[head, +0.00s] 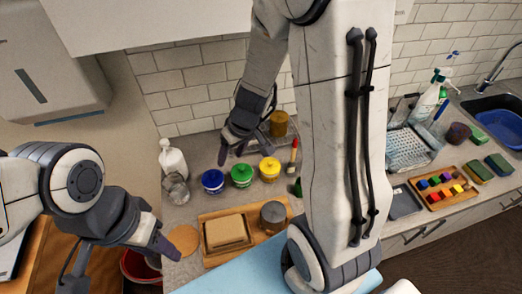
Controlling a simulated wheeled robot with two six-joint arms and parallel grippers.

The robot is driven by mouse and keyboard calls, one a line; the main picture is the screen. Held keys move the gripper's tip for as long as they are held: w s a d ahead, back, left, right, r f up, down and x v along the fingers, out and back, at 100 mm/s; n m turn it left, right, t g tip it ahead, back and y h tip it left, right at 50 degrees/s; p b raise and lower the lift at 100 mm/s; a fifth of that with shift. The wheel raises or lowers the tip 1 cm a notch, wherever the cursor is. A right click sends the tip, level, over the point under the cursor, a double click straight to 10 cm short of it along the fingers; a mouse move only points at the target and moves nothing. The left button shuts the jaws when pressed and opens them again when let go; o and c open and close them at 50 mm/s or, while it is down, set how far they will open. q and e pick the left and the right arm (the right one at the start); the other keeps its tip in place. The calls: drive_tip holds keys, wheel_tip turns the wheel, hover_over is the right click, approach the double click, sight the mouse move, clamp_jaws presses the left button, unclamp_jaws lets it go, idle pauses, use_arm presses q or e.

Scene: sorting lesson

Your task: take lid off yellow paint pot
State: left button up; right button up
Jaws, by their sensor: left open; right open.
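The yellow paint pot (269,174) stands upright on the counter, at the right end of a row with a green pot (242,177) and a blue pot (213,182). Its yellow lid (269,164) sits on top. My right gripper (244,152) is open above and behind the row, up and left of the yellow pot, apparently touching nothing. My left gripper (164,250) is open at the lower left, near the counter's front edge, far from the pots. Its fingertips are partly hidden.
A wooden tray (207,218) with a grey jar (273,215) lies in front. A white bottle (172,158) and a glass jar (175,187) stand left. My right arm hides the middle of the counter.

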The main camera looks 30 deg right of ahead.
drive_tip(key=d+f+m+h+p, duration=0.1)
drive_tip(key=d+f+m+h, duration=0.2)
drive_tip(key=d, duration=1.1)
drive_tip(key=b, duration=0.3)
hover_over(270, 161)
drive_tip(key=s, duration=0.2)
drive_tip(key=shift+y, duration=0.3)
drive_tip(key=f, duration=0.5)
drive_tip(key=shift+s+d+f, duration=0.1)
drive_tip(key=shift+s+f, duration=0.1)
drive_tip(key=shift+f, duration=0.05)
drive_tip(key=shift+b+x, duration=1.75)
drive_tip(key=shift+x, duration=1.4)
drive_tip(key=shift+w+r, duration=0.1)
drive_tip(key=shift+w, duration=0.1)
clamp_jaws()
